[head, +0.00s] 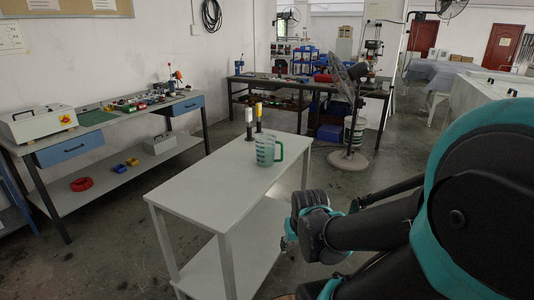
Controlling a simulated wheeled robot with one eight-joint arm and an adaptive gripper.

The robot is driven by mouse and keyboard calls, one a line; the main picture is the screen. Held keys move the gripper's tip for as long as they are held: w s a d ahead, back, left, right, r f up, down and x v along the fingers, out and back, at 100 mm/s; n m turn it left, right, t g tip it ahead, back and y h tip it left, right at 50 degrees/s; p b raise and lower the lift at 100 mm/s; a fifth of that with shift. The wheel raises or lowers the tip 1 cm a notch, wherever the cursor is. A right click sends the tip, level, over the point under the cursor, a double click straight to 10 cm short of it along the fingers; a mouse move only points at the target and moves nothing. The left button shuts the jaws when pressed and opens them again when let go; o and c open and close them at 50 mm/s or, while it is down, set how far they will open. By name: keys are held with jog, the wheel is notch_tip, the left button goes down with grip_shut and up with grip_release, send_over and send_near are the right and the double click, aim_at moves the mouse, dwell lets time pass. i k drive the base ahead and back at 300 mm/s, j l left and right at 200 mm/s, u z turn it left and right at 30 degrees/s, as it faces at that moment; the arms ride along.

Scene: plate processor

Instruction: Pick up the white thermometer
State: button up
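A slim upright object with a white upper part and a dark lower part, apparently the white thermometer (249,119), stands at the far end of the white table (190,195). Beside it on the right stands a similar slim object with a yellow top (258,112). A clear measuring jug with a green handle (265,150) stands just in front of them. My arm reaches in from the right. Its end, apparently my gripper (288,242), is beside the table's right edge, well short of the thermometer. Its fingers are too small and hidden to read.
A workbench with a white box (38,122) and tools runs along the left wall. Another bench (310,84) stands behind the table, and a pedestal fan (350,105) stands at the back right. The table's near part is bare.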

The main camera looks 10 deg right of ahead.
aim_at(249, 118)
jog(key=i+j+u, duration=0.25)
jog(key=j, duration=0.15)
jog(key=i+j+u, duration=0.1)
jog(key=j+u, duration=0.2)
jog(key=j, duration=0.15)
jog(key=i+j+u, duration=0.25)
jog(key=j+u, duration=0.25)
jog(key=i+j+u, duration=0.3)
jog(key=u, duration=0.2)
jog(key=i+j+u, duration=0.25)
jog(key=u, duration=0.25)
jog(key=i+j, duration=0.1)
jog(key=i, duration=0.6)
jog(key=i+j+z, duration=0.15)
jog(key=i, duration=0.55)
jog(key=i+l+z, duration=0.1)
jog(key=i+z, duration=0.75)
jog(key=i+j+z, duration=0.2)
jog(key=i+z, duration=0.25)
jog(key=i+l+z, duration=0.25)
jog(key=z, duration=0.25)
jog(key=i+l+z, duration=0.1)
jog(key=i+z, duration=0.2)
jog(key=z, duration=0.2)
jog(key=i+z, duration=0.25)
jog(key=z, duration=0.25)
jog(key=i+j+z, duration=0.1)
jog(key=i+z, duration=0.2)
jog(key=z, duration=0.2)
